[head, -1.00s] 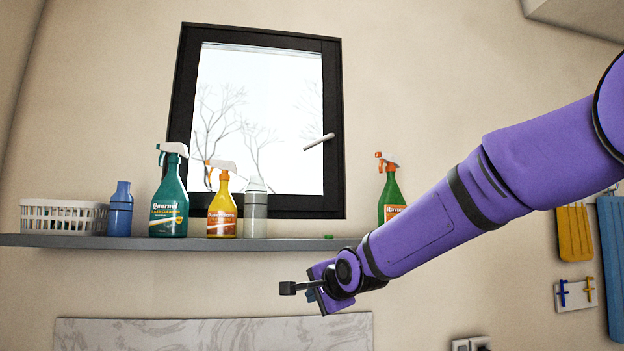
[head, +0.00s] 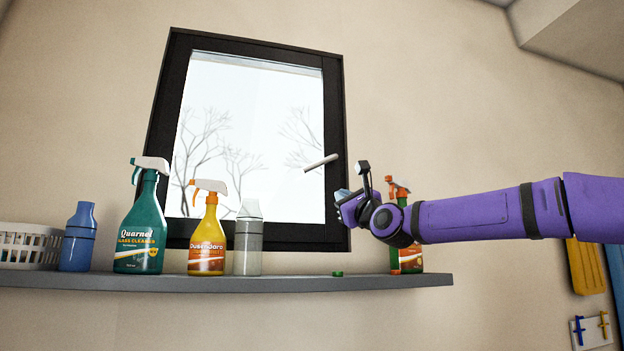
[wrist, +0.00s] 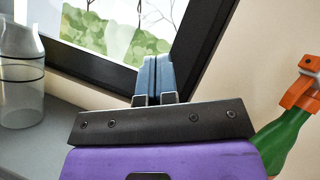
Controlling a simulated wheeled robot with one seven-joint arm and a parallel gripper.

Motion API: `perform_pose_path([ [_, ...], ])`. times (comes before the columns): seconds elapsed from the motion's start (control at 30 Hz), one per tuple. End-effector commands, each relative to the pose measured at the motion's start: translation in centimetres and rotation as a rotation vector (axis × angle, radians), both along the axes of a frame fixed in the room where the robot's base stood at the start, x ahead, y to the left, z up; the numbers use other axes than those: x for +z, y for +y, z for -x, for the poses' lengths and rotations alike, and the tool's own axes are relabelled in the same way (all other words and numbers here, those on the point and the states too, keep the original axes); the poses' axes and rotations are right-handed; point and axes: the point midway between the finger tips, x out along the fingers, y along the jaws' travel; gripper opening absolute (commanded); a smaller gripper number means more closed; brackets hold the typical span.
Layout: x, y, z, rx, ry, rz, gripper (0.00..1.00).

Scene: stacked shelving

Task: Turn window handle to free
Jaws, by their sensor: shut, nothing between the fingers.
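The window (head: 337,120) has a black frame and a pale pane with bare trees behind it. Its light grey handle (head: 321,162) sits on the right side of the frame and points left, tilted slightly down at its free end. My gripper (head: 342,196) is just right of and below the handle, apart from it in the head view, near the frame's right side. In the wrist view its blue fingers (wrist: 154,75) are together and empty, pointing toward the lower right part of the frame (wrist: 190,45). The handle does not show in the wrist view.
A grey shelf (head: 300,284) runs below the window. It holds a white basket (head: 28,246), a blue bottle (head: 78,238), a green spray bottle (head: 142,235), a yellow one (head: 208,245) and a grey bottle (head: 248,240). An orange-topped green sprayer (head: 408,262) stands partly behind my arm.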

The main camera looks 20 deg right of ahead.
Motion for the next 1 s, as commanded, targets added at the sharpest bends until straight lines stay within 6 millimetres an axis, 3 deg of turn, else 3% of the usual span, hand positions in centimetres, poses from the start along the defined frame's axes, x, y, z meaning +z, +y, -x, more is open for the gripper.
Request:
perform_pose_path([
  [1.0, 4.0, 2.5, -6.8, 0.002, 0.0, 0.003, 0.0],
])
